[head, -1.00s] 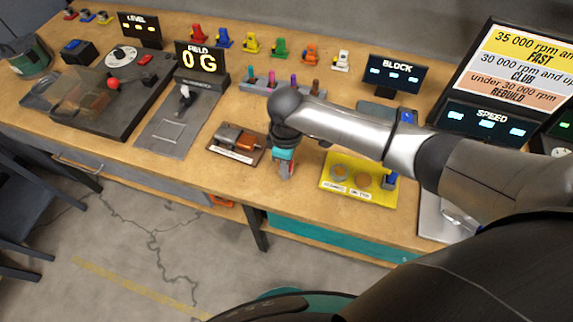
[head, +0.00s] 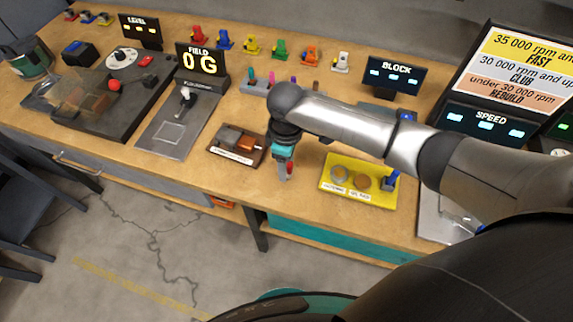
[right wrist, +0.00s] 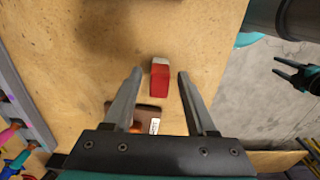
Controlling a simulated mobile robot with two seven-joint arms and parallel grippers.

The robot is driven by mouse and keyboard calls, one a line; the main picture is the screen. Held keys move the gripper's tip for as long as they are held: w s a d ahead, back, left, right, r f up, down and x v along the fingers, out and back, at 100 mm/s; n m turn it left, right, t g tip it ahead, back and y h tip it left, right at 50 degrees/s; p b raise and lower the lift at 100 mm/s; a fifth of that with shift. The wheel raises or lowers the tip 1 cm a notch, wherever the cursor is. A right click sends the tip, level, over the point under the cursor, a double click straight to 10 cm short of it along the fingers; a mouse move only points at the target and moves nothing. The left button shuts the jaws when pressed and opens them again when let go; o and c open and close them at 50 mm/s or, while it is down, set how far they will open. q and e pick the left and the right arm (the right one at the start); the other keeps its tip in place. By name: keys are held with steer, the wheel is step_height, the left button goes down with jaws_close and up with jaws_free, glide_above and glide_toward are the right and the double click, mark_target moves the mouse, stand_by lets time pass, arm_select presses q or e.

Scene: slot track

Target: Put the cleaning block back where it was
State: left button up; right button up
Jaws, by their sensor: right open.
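The cleaning block looks to be the small red block with a pale end (right wrist: 160,78). In the right wrist view it lies on the bare wooden bench between and just beyond my fingertips, touching neither. My right gripper (right wrist: 157,75) is open. In the head view my right gripper (head: 284,172) points down near the bench's front edge, with a bit of the red block (head: 290,168) beside a finger. A brown labelled tray (head: 222,154) is to its left and holds a grey and an orange piece. My left gripper (right wrist: 292,72) shows small at the right of the wrist view, its fingers apart.
A yellow tray (head: 340,188) with two discs and a blue piece is right of the gripper. A grey plate with a lever (head: 170,133) is left of the brown tray. A BLOCK display (head: 394,75) stands behind my arm.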

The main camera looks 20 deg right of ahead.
step_height(320, 180, up, 10)
steer(key=p, duration=0.1)
steer(key=shift+r+p, duration=0.2)
steer(key=shift+p, duration=0.2)
